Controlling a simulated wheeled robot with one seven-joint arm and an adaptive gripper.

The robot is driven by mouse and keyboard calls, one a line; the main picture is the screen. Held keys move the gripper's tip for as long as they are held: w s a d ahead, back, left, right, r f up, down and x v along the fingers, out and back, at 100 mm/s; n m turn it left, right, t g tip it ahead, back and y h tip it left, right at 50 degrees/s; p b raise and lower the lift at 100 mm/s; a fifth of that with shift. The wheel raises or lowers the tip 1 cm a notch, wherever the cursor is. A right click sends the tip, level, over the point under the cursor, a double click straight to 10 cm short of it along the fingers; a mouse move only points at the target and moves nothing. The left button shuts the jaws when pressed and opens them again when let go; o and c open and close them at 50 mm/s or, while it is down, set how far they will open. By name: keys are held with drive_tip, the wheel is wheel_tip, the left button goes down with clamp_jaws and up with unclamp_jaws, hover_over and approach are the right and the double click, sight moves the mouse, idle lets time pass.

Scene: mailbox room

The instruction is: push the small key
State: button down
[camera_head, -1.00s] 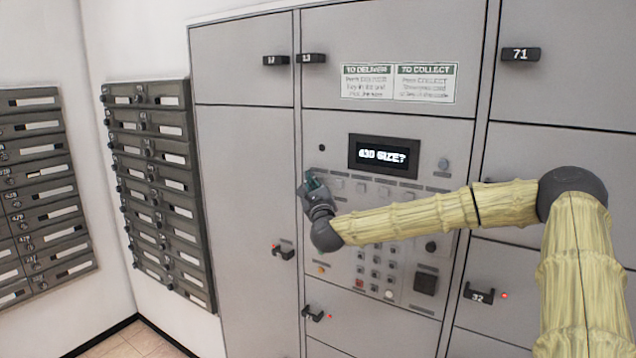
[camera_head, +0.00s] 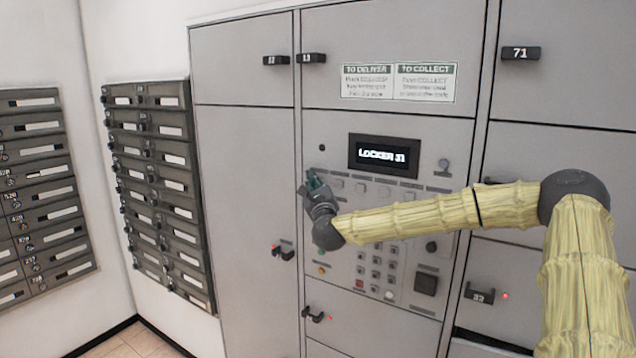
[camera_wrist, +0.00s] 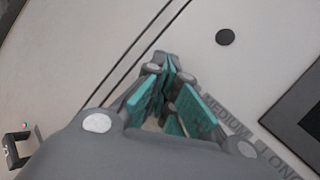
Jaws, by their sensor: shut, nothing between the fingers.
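My gripper (camera_head: 312,180) is shut and empty, its teal-padded fingers at the left end of the row of size keys (camera_head: 361,188) on the grey locker panel. The small key is hidden behind my gripper in both views. In the wrist view the fingers (camera_wrist: 165,65) point at the panel, just left of the labels "MEDIUM" and "LONG" (camera_wrist: 275,152). I cannot tell whether the fingertips touch the panel. The display (camera_head: 383,156) above the keys reads "LOCKER 31".
A keypad (camera_head: 375,268) and a dark square reader (camera_head: 425,284) are lower on the panel. Locker handles stick out around it, such as 71 (camera_head: 520,53). A dark gap (camera_head: 490,341) shows at a lower right locker door. Mailboxes (camera_head: 160,190) line the left walls.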

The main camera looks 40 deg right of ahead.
drive_tip(key=shift+a, duration=0.1)
drive_tip(key=shift+s+a+b, duration=0.3)
drive_tip(key=shift+a+b, duration=0.3)
drive_tip(key=shift+a, duration=0.05)
drive_tip(key=shift+s+a+b, duration=0.3)
drive_tip(key=shift+a+b, duration=0.1)
drive_tip(key=shift+a, duration=0.4)
drive_tip(key=shift+s+a+b, duration=0.35)
drive_tip(key=shift+a+b, duration=0.05)
drive_tip(key=shift+a, duration=0.35)
drive_tip(key=shift+s+a+b, duration=0.3)
drive_tip(key=shift+a+b, duration=0.1)
drive_tip(key=shift+a, duration=0.4)
